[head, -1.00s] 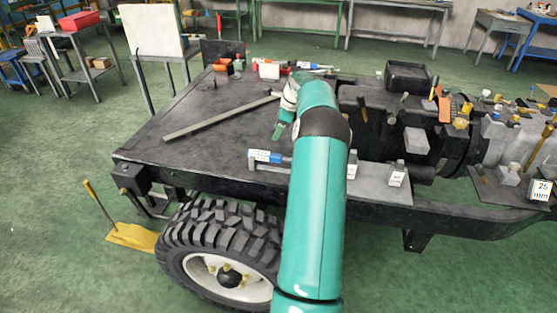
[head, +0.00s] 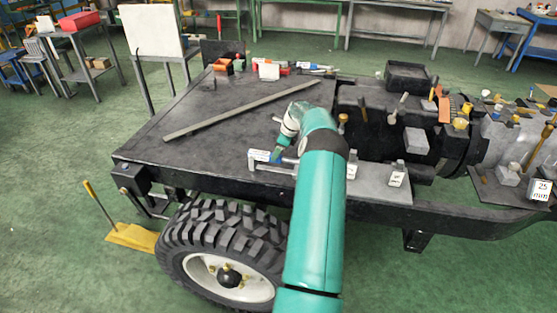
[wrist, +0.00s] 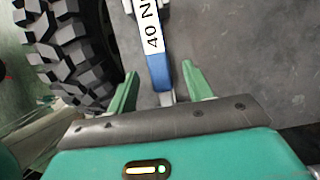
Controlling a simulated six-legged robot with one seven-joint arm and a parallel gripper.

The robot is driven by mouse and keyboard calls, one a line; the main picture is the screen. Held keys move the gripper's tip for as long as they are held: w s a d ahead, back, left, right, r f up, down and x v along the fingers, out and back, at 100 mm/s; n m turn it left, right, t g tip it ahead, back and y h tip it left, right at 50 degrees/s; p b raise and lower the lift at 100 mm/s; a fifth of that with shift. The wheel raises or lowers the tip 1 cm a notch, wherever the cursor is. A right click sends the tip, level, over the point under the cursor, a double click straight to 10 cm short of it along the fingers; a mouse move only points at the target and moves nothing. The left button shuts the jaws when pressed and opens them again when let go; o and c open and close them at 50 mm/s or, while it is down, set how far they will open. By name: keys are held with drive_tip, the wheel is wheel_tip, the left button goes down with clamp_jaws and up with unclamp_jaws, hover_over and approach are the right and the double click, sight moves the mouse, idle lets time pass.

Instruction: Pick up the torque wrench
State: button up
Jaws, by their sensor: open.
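A torque wrench with a white label reading "40 N" and a blue section (head: 265,156) lies near the front edge of the black chassis deck. In the wrist view its blue section (wrist: 160,72) sits between the green fingers of my gripper (wrist: 159,76). The fingers are apart, one on each side, with visible gaps, so they do not grip it. In the head view my gripper (head: 279,155) is at the wrench's right part and hides some of it.
A long grey bar (head: 240,110) lies diagonally across the deck (head: 195,155). Small blocks with labels (head: 396,175) stand on a grey plate to the right. Another wrench-like tool (head: 316,68) lies at the back. A tyre (head: 222,245) is below the front edge.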

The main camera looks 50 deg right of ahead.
drive_tip(key=x, duration=0.4)
drive_tip(key=shift+c, duration=0.4)
clamp_jaws()
drive_tip(key=shift+r, duration=0.1)
drive_tip(key=shift+r, duration=0.1)
